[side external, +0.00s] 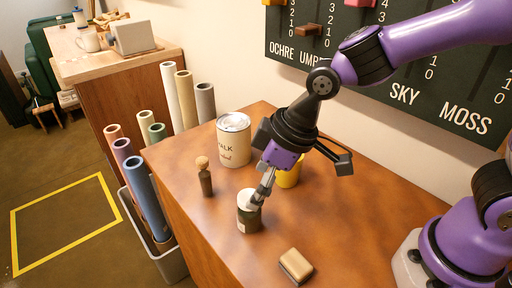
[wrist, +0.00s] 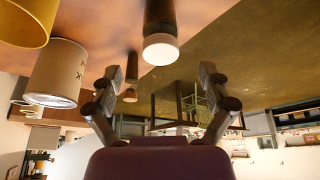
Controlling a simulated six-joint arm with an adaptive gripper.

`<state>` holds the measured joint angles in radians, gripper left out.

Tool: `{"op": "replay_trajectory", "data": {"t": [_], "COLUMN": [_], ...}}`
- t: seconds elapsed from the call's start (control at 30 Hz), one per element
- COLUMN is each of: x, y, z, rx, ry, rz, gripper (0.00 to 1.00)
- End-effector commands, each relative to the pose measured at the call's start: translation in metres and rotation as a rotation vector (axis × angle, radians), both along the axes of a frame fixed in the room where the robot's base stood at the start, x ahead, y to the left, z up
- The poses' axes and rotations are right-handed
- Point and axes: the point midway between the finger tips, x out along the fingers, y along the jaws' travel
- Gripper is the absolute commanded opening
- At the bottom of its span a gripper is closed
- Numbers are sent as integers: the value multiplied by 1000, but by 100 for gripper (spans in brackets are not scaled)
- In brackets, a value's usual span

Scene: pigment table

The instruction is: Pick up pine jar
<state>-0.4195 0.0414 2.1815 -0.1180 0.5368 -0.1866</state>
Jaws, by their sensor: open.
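The jar that fits the pine jar (side external: 243,226), dark green with a pale lid and a label, stands upright on the brown table. My gripper (side external: 257,198) reaches down at a tilt to its top, and its fingers hide part of the lid. In the wrist view, which shows the scene upside down, the jar (wrist: 160,22) is dark with a white lid, at top centre. It lies in line with the gap between the spread fingers of my gripper (wrist: 160,75). I cannot tell whether a finger touches it.
A chalk tin (side external: 233,146), a wooden-knobbed dark piece (side external: 205,182) and a yellow cup (side external: 289,178) stand around the jar. A tan-topped block (side external: 296,265) lies in front. The table (side external: 370,220) is clear to the right. Rolled tubes (side external: 150,198) stand in a bin beside it.

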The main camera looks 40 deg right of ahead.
Motion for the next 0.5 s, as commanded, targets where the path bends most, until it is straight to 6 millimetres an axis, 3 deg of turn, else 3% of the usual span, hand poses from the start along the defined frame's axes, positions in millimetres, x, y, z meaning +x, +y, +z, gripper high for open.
{"op": "replay_trajectory", "data": {"t": [0.5], "x": [16], "y": [15], "z": [-59], "rx": [-2], "ry": [2], "rz": [-3], "gripper": [90]}}
